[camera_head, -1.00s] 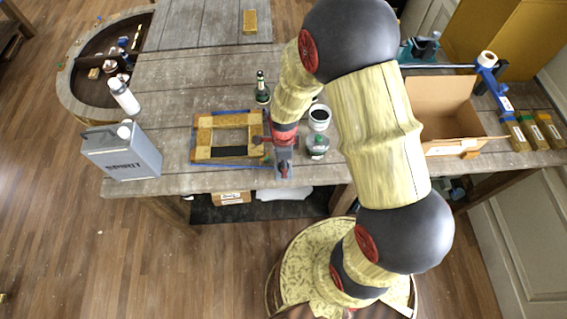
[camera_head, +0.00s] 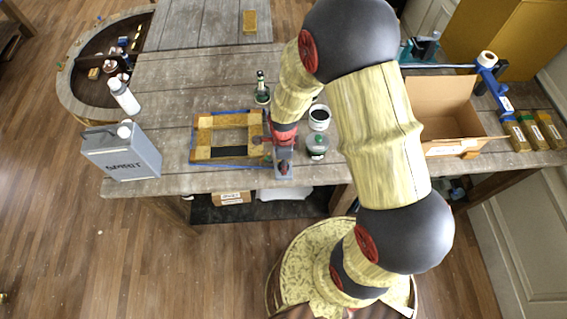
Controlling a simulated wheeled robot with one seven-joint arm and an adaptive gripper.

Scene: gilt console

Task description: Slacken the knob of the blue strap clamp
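A rectangular gilt wooden frame (camera_head: 204,138) lies flat on the grey plank table. The blue strap (camera_head: 224,164) of the clamp runs along the frame's outer edges. My gripper (camera_head: 270,147) is at the frame's right side, low over the table. Red and grey parts of my wrist and gripper cover that stretch of the strap. I cannot make out the clamp's knob; it is probably too small or hidden there. I cannot tell whether the fingers are open or shut, or whether they touch the clamp.
A jar with dark contents (camera_head: 319,117) and a grey-green lidded container (camera_head: 317,146) stand close right of my gripper. A dark bottle (camera_head: 262,90) stands behind the frame. A grey spirit can (camera_head: 125,155) and a white bottle (camera_head: 124,97) are left. An open cardboard box (camera_head: 450,115) is right.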

